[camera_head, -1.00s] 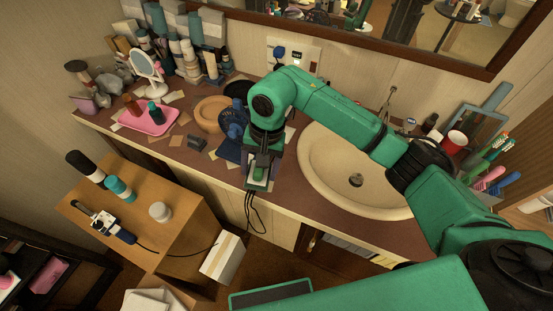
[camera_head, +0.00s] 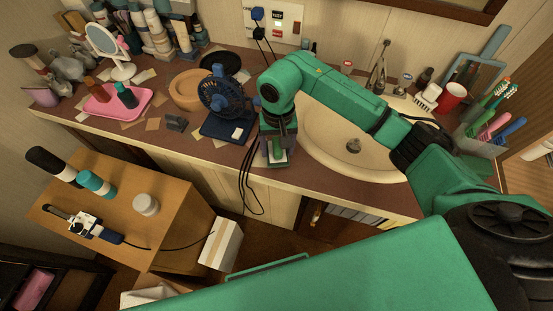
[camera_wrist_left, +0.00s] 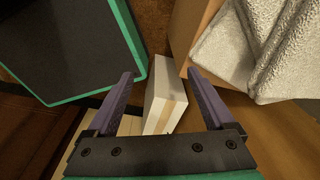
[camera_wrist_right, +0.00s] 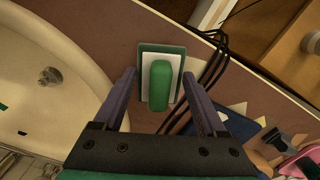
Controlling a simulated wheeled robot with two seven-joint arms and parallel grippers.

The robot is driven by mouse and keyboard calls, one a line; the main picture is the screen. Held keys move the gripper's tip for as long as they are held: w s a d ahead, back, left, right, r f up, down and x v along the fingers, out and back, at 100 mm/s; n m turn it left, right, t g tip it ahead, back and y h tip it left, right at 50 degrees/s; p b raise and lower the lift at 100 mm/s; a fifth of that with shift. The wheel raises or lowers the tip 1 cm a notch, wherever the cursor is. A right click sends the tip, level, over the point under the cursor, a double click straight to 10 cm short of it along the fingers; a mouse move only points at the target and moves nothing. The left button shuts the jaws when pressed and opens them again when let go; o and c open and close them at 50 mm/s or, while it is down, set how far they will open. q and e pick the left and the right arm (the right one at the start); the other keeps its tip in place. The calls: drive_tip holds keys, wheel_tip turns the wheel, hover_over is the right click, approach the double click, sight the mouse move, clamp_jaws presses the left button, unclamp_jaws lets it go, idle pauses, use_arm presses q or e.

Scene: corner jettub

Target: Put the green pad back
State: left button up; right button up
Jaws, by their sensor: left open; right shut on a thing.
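The green pad (camera_wrist_right: 160,82) shows in the right wrist view as a rounded green block on a white layer with a dark green rim. It lies between the fingers of my right gripper (camera_wrist_right: 159,78), which is shut on it. In the head view my right gripper (camera_head: 277,146) points down over the counter's front edge, just right of the blue fan, with the pad (camera_head: 277,157) at its tip. Whether the pad touches the counter is unclear. My left gripper (camera_wrist_left: 160,80) is open and empty in the left wrist view, above a white box (camera_wrist_left: 165,98).
A blue fan (camera_head: 224,98) with dark cables stands left of the pad. The sink (camera_head: 330,140) is to its right. A pink tray (camera_head: 118,103), mirror (camera_head: 105,40) and bottles fill the counter's left. A wooden cabinet (camera_head: 165,205) with jars stands lower left.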

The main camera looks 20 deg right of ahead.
sight(278, 145)
wheel_tip(278, 145, down, 3)
drive_tip(key=shift+r+b, duration=0.15)
drive_tip(key=shift+b, duration=0.3)
drive_tip(key=shift+s, duration=0.1)
drive_tip(key=shift+a+r, duration=0.1)
drive_tip(key=o, duration=1.2)
drive_tip(key=shift+o, duration=0.2)
drive_tip(key=r+p, duration=0.2)
drive_tip(key=r, duration=0.2)
drive_tip(key=r+p, duration=0.2)
drive_tip(key=r, duration=0.2)
drive_tip(key=r+p, duration=0.2)
drive_tip(key=r, duration=0.2)
drive_tip(key=shift+w, duration=0.25)
use_arm(q)
drive_tip(key=r, duration=0.4)
drive_tip(key=shift+a, duration=0.2)
use_arm(e)
drive_tip(key=shift+d, duration=0.2)
